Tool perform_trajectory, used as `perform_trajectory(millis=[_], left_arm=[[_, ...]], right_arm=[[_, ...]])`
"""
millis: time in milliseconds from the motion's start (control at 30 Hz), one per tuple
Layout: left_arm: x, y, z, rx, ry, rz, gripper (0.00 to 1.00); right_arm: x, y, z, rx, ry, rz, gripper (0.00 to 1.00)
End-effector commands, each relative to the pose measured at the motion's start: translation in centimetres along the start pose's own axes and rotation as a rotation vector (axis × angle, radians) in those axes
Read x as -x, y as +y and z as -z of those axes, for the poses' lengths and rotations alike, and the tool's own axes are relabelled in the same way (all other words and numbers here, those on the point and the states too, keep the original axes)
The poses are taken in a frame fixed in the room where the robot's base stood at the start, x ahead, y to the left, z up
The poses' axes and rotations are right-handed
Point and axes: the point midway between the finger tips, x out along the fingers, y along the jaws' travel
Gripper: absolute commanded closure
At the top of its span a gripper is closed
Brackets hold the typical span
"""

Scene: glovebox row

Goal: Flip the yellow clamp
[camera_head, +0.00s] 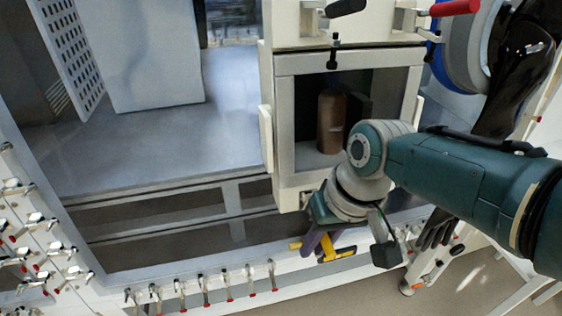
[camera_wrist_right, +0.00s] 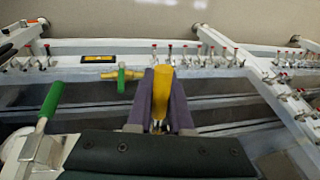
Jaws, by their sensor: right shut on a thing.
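The yellow clamp (camera_head: 327,247) is at the lower frame of the glovebox, under my right arm. Its yellow handle (camera_wrist_right: 162,82) stands upright between the purple fingers in the right wrist view. My right gripper (camera_head: 322,240) is shut on this handle, its fingers on either side. The lower part of the clamp is hidden by the fingers. My left gripper is not in view.
A yellow piece with a green handle (camera_wrist_right: 120,77) is left of the fingers, and a larger green handle (camera_wrist_right: 49,104) is nearer. Several red-tipped clamps (camera_head: 205,290) line the frame. A brown bottle (camera_head: 331,122) stands inside the chamber. Black gloves (camera_head: 436,233) hang right.

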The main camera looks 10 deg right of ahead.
Motion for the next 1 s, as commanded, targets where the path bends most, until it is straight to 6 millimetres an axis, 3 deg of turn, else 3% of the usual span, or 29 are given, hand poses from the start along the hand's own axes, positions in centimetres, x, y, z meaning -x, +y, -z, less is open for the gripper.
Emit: perform_trajectory(millis=[367, 400, 633, 867, 1000], left_arm=[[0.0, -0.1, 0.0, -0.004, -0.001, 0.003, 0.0], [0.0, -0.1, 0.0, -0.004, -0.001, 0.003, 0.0], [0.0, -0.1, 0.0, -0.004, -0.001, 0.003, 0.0], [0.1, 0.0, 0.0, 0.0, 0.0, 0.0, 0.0], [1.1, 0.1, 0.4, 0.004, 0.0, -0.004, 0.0]], right_arm=[[0.1, -0.1, 0.1, -0.002, -0.003, 0.002, 1.0], [0.1, -0.1, 0.1, -0.002, -0.003, 0.002, 0.77], [0.1, -0.1, 0.1, -0.001, -0.002, 0.001, 0.52], [0.1, 0.0, 0.1, -0.001, -0.002, 0.001, 0.52], [1.3, -0.1, 0.1, -0.001, -0.001, 0.0, 0.52]])
